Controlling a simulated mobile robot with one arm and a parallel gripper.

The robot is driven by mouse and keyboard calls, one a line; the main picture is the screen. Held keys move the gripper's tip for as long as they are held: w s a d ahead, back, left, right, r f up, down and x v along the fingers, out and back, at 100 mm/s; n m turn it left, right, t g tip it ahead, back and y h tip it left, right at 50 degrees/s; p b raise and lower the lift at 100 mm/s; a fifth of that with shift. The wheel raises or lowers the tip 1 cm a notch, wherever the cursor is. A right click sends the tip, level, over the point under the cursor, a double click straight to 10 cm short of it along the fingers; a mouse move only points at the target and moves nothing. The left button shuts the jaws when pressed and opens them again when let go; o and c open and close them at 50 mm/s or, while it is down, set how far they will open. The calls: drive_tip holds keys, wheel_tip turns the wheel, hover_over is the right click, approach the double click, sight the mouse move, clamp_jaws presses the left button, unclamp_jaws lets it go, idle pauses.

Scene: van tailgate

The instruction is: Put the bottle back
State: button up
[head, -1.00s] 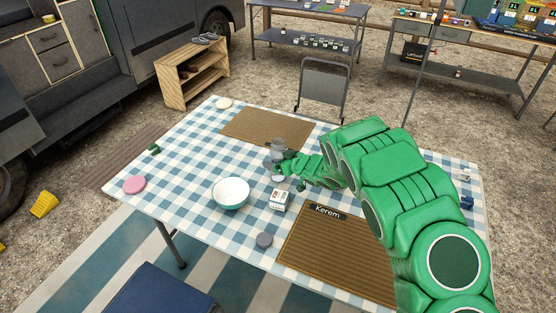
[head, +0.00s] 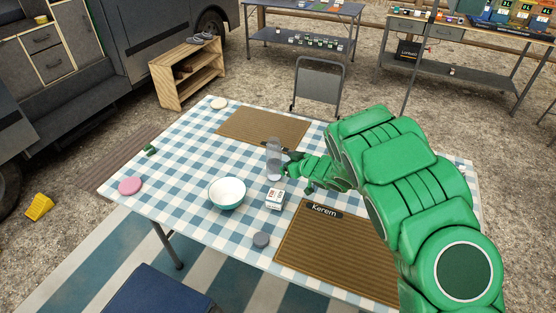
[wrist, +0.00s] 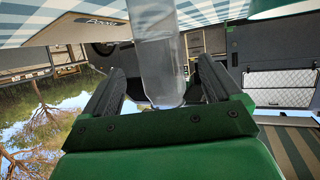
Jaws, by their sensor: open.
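A clear bottle (head: 273,163) stands upright on the checkered tablecloth, behind the white and teal bowl. My gripper (head: 288,160) reaches in from the right, low over the table, with its tips beside the bottle. In the wrist view the bottle (wrist: 158,55) shows between the two dark fingers of my gripper (wrist: 160,85). The fingers are spread, with a gap visible on both sides of the bottle. The wrist picture appears upside down, and the bottle's far end is cut off at its top edge.
The bowl (head: 227,193) and a small white box (head: 274,199) stand close in front of the bottle. A grey round object (head: 261,240) and a brown mat labelled Kerem (head: 340,250) are nearer. Another mat (head: 262,128) lies behind. The tablecloth's left part is mostly clear.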

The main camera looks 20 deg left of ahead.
drive_tip(key=v, duration=0.6)
drive_tip(key=shift+d, duration=0.15)
drive_tip(key=shift+o, duration=0.8)
